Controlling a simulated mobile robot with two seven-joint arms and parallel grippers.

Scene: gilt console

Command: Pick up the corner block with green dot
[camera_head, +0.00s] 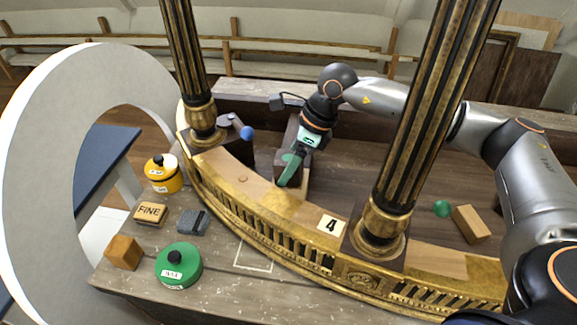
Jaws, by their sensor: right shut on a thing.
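My right gripper (288,178) reaches in from the right, between the two dark columns, and points down at the inside of the curved gilt rail. Its green fingers are shut on a small wooden piece, mostly hidden by the fingers and the dark wood around it. I cannot tell whether this piece bears a green dot. A light wooden block (470,224) lies on the planks at the right, with a green ball (441,208) close to its left end. My left gripper is not in view.
Black-and-gold columns (428,120) (186,55) stand on the gilt rail (270,218). A yellow tin (162,177), green tin (180,268), FINE block (150,213), grey pad (193,221) and wooden cube (123,252) sit front left.

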